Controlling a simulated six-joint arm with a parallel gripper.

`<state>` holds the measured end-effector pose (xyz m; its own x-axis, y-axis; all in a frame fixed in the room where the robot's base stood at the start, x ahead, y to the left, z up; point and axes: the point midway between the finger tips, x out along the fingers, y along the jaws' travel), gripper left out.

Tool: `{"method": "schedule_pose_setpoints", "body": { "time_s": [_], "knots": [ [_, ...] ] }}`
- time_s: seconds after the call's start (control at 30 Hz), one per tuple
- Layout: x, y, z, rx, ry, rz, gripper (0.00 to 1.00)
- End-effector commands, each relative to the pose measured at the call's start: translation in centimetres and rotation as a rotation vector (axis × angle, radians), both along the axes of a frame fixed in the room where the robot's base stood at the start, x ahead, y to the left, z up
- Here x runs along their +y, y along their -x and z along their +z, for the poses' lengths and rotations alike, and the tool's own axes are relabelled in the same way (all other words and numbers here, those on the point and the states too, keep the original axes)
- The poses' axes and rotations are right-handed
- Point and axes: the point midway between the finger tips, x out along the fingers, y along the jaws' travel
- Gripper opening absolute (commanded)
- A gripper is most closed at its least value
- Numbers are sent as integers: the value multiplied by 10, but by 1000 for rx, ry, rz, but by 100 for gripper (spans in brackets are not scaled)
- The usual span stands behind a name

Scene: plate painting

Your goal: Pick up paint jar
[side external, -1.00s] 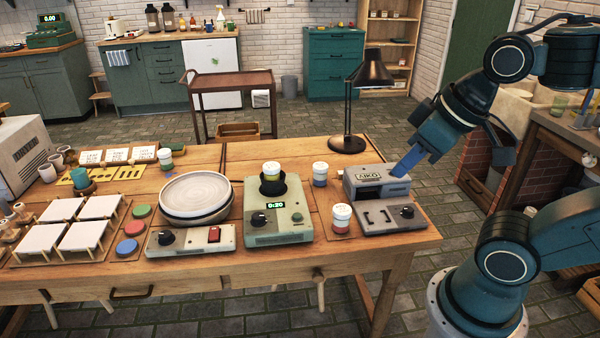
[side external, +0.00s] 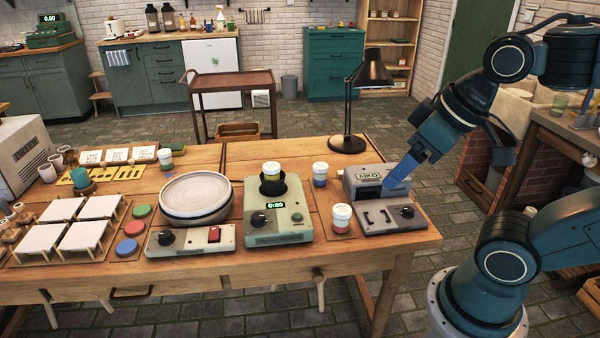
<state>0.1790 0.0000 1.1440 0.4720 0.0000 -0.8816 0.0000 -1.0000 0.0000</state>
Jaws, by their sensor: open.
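Several white-lidded paint jars stand on the wooden table. A blue jar (side external: 320,174) stands between the timer machine and the grey AIKO box. A red jar (side external: 341,218) stands in front of it, on a small brown mat. A jar with a yellow band (side external: 271,170) sits in the black holder on top of the timer machine (side external: 278,218). A green jar (side external: 165,159) stands at the back left. My gripper (side external: 398,177) is open, tilted down-left above the right part of the AIKO box, to the right of the blue and red jars. It touches no jar.
The AIKO box (side external: 365,176) and a grey knob unit (side external: 388,218) stand at the table's right end. A black lamp (side external: 348,143) stands behind. A turntable (side external: 195,200), colored discs (side external: 126,247) and white tiles (side external: 60,210) lie to the left.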

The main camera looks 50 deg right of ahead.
Motion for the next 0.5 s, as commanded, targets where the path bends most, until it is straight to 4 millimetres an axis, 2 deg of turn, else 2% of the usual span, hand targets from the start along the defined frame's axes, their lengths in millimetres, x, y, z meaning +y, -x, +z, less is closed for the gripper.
{"method": "schedule_pose_setpoints", "body": {
  "time_s": [0.33, 0.5],
  "knots": [
    [0, -1, 1, 1, 0, 1, 74],
    [0, -11, 6, 7, 5, 13, 74]
  ]
}}
